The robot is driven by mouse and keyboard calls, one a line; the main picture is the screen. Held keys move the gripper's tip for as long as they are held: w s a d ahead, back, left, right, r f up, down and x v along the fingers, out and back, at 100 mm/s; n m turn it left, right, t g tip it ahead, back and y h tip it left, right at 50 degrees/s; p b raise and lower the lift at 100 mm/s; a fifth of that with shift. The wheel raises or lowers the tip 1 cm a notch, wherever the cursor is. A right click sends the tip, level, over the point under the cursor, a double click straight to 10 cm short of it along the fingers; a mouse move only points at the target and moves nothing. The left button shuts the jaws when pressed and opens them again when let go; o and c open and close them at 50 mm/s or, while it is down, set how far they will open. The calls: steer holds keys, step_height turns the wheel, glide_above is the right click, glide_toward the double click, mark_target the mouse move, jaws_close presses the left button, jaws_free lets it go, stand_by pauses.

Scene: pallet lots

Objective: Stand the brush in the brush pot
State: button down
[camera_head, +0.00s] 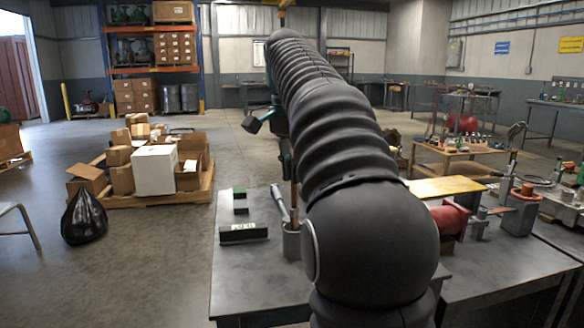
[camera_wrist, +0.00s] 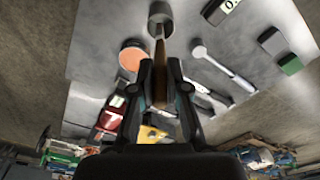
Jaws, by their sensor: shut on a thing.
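My gripper (camera_wrist: 160,62) is shut on the brush (camera_wrist: 160,54), a slim brown stick between its two fingers in the wrist view. The brush (camera_head: 293,196) hangs about upright in the head view. The grey round brush pot (camera_head: 291,243) stands on the table, partly hidden by my arm. It also shows in the wrist view (camera_wrist: 160,12), just beyond the brush's far end. The brush's lower end meets the pot's rim in the picture; I cannot tell whether it is inside. My arm hides most of the gripper in the head view.
A grey long-handled tool (camera_wrist: 222,67) lies beside the pot. A dark labelled block (camera_head: 243,233) and a green-topped block (camera_head: 239,192) are to the left. An orange-topped round thing (camera_wrist: 132,55) is near the pot in the wrist view. The front-left tabletop (camera_head: 255,280) is clear.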

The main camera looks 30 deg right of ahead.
mark_target(293, 186)
steer(key=shift+f+b, duration=1)
steer(key=shift+f, duration=0.8)
steer(key=c, duration=1.1)
jaws_free()
